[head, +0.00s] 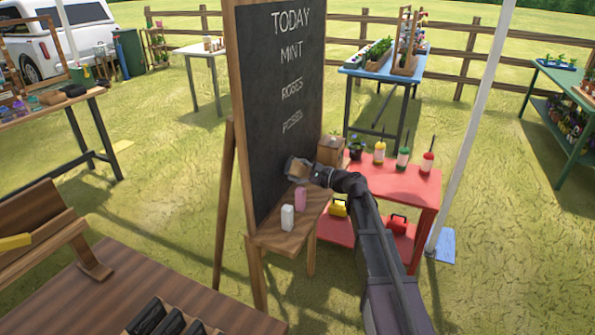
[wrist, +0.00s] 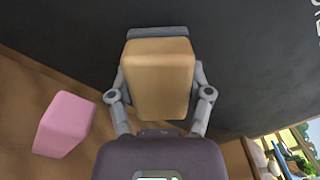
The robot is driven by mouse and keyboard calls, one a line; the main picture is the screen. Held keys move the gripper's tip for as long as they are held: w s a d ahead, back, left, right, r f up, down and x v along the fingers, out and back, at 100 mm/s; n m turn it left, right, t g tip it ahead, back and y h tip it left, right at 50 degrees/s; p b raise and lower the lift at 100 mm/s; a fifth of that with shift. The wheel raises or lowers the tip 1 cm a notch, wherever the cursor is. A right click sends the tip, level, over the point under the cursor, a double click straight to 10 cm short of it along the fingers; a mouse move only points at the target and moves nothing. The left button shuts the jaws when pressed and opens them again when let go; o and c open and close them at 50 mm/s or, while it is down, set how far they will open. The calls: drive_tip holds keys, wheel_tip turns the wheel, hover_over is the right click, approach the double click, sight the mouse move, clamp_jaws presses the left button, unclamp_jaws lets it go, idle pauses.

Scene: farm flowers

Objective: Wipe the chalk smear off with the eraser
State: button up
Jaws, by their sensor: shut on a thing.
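A black chalkboard (head: 280,165) in a wooden frame carries the chalk words TODAY, MINT, ROSES and a smudged lower line (head: 292,122). My gripper (head: 301,169) is low at the board's lower right, above the wooden ledge (head: 270,238). In the wrist view my gripper (wrist: 160,92) is shut on the eraser (wrist: 158,78), a tan block with a dark grey far end. The dark end faces the board (wrist: 230,45); I cannot tell whether it touches. A separate chalk smear cannot be made out.
A pink block (head: 301,199) and a white block (head: 287,217) stand on the ledge; the pink one also shows in the wrist view (wrist: 62,124). A red table (head: 400,185) with bottles and a cardboard box (head: 331,150) stands to the right.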

drive_tip(key=shift+w+a, duration=0.15)
drive_tip(key=shift+a, duration=0.3)
idle(0.3)
drive_tip(key=shift+w, duration=0.15)
drive_tip(key=shift+w+d, duration=0.4)
drive_tip(key=shift+w, duration=0.5)
drive_tip(key=shift+w+d, duration=0.35)
drive_tip(key=shift+w, duration=0.5)
drive_tip(key=shift+a, duration=0.1)
drive_tip(key=shift+s+a, duration=0.2)
drive_tip(key=shift+s, duration=0.45)
drive_tip(key=shift+s+a, duration=0.25)
drive_tip(key=shift+s, duration=0.35)
drive_tip(key=shift+s+a, duration=0.2)
drive_tip(key=shift+s, duration=0.45)
drive_tip(key=shift+d, duration=0.2)
drive_tip(key=shift+v, duration=2.9)
